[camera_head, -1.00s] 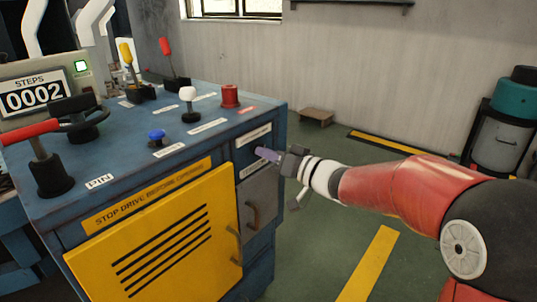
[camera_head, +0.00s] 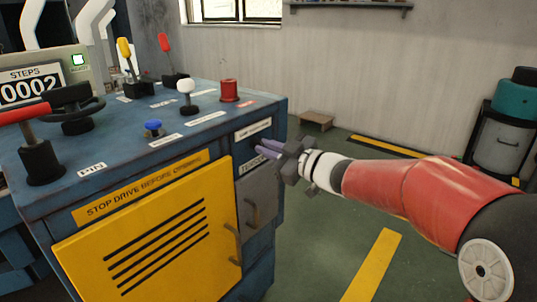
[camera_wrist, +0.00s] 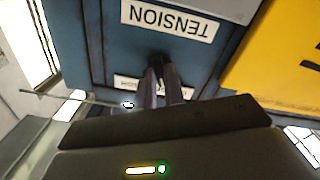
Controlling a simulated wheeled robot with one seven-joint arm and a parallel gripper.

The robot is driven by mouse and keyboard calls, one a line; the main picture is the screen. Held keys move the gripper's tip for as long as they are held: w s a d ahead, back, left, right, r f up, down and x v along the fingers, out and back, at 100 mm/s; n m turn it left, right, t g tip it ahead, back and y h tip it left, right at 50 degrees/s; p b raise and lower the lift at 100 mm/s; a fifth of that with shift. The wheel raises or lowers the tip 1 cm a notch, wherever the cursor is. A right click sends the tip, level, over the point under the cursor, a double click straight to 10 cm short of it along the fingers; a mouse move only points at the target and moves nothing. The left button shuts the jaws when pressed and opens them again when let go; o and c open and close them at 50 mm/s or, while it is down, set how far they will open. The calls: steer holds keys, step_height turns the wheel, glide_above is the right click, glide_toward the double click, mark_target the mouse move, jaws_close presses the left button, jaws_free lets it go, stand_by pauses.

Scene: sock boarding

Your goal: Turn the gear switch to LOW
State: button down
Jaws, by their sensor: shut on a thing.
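The blue machine cabinet (camera_head: 140,110) carries several controls. My gripper (camera_head: 263,149) is at its right side panel, between an upper white label (camera_head: 253,131) too small to read and a lower TENSION label (camera_head: 252,164). In the wrist view, my two grey-purple fingers (camera_wrist: 163,80) are shut on a small dark knob (camera_wrist: 158,61) between the upside-down TENSION label (camera_wrist: 170,20) and the other label. The fingers hide much of the knob, so its setting cannot be read. No LOW mark is legible, and I cannot tell which control is the gear switch.
On the cabinet top are a red-handled lever (camera_head: 38,150), a blue knob (camera_head: 153,128), a white knob (camera_head: 186,88) and a red button (camera_head: 229,90). A yellow door (camera_head: 150,235) faces front. Below my gripper is a grey door (camera_head: 258,205).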

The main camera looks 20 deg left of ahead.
steer(key=shift+f+n+b, duration=0.1)
steer(key=shift+n+b, duration=0.85)
steer(key=shift+n, duration=0.95)
steer(key=c, duration=1.5)
jaws_free()
steer(key=shift+p+v, duration=0.3)
steer(key=shift+v, duration=3.6)
